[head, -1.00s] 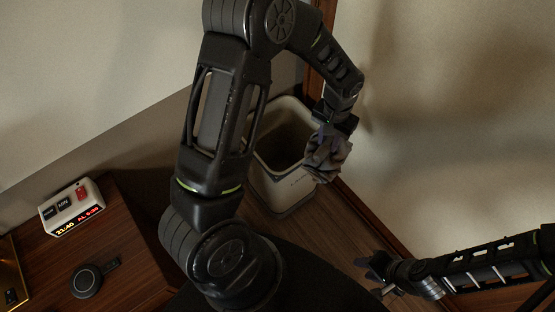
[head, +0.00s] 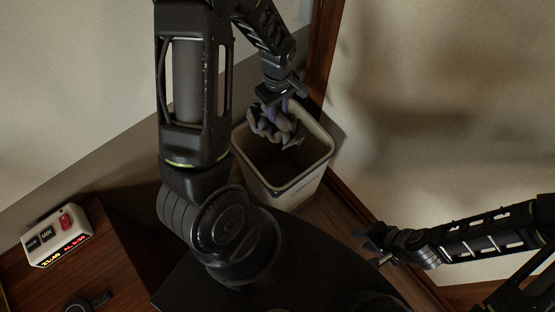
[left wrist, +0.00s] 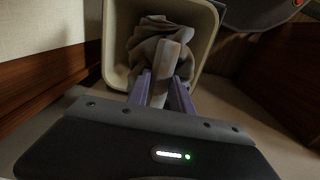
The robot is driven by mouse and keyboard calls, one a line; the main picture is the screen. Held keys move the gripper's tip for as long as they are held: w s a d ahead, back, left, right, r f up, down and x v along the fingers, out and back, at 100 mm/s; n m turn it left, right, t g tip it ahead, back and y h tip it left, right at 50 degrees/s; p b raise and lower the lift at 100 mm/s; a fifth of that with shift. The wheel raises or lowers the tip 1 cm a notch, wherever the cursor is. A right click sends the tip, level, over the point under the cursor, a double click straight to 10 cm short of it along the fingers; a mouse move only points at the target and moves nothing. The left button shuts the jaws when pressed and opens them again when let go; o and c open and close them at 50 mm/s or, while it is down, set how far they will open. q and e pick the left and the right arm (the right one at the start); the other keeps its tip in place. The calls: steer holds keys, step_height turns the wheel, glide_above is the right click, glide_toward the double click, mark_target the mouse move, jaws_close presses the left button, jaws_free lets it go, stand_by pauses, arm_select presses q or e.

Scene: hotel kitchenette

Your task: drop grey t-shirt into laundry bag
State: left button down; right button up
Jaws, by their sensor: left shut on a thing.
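The laundry bag (head: 290,192) is an open, pale, box-shaped bin on the floor, and its rim also shows in the left wrist view (left wrist: 208,40). The grey t-shirt (head: 272,128) is a crumpled bundle over the bag's opening, toward its back left side. My left gripper (head: 276,100) is shut on the t-shirt. In the left wrist view, its purple fingers (left wrist: 161,92) pinch the grey cloth (left wrist: 155,50), with the bag's rim around it. My right gripper (head: 370,246) is to the right of the bag, apart from it; its jaw opening is too small to make out.
A wooden cabinet top (head: 90,272) at the lower left holds a white alarm clock (head: 57,236) and a dark round object (head: 84,304). Walls stand behind and right of the bag. Bare wooden floor shows between the bag and my right arm.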

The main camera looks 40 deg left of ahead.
arm_select(q)
steer(key=shift+s+d+r, duration=0.1)
steer(key=shift+s+d, duration=0.05)
steer(key=shift+f+b, duration=2.4)
steer(key=shift+f, duration=0.7)
steer(key=c, duration=1.1)
jaws_free()
steer(key=shift+o, duration=0.2)
step_height(320, 180, up, 8)
steer(key=shift+p, duration=0.4)
